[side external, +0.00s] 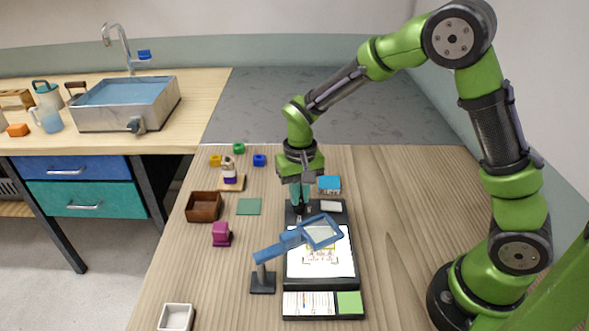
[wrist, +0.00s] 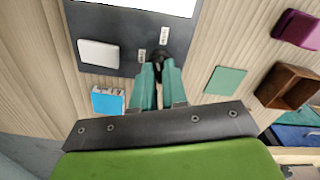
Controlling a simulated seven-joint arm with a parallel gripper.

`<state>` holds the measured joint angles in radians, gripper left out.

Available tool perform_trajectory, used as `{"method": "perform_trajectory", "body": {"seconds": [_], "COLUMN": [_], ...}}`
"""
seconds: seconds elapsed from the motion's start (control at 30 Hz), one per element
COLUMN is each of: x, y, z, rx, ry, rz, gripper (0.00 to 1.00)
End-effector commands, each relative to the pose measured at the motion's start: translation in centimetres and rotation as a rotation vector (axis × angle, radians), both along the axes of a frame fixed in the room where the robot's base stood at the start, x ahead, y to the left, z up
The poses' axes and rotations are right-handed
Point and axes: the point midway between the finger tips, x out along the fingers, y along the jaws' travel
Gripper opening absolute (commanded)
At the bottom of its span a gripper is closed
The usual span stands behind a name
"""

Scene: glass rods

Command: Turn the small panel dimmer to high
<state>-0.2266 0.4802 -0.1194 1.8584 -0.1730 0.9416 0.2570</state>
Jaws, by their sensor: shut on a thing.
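The small panel (side external: 291,262) is a flat black slab with a bright white lit area, and it lies on the wooden table. Its dimmer is a small round black knob (wrist: 160,54) on the panel's far strip, beside two small white labels (wrist: 141,55). My gripper (side external: 299,208) points down at that strip. In the wrist view, the teal fingers (wrist: 160,68) are shut around the knob, touching it from both sides. The fingers hide part of the knob, and I cannot tell its setting.
A blue magnifier (side external: 322,232) on a stand reaches over the panel. A white block (wrist: 98,53) lies on the strip beside my gripper, with a blue box (wrist: 107,99) near it. A green square (wrist: 225,81), brown tray (side external: 203,207) and magenta object (side external: 221,234) lie left of the panel.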

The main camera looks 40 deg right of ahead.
Motion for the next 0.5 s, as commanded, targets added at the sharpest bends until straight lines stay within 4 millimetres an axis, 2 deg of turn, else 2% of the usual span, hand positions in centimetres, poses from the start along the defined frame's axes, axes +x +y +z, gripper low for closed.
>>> {"method": "perform_trajectory", "body": {"seconds": [0.2, 0.5], "x": [0.03, 0.04], "y": [0.04, 0.03], "z": [0.18, 0.18], "rx": [0.001, 0.001], "ry": [-0.002, -0.002], "rz": [-0.169, -0.316], "gripper": [0.00, 0.00]}}
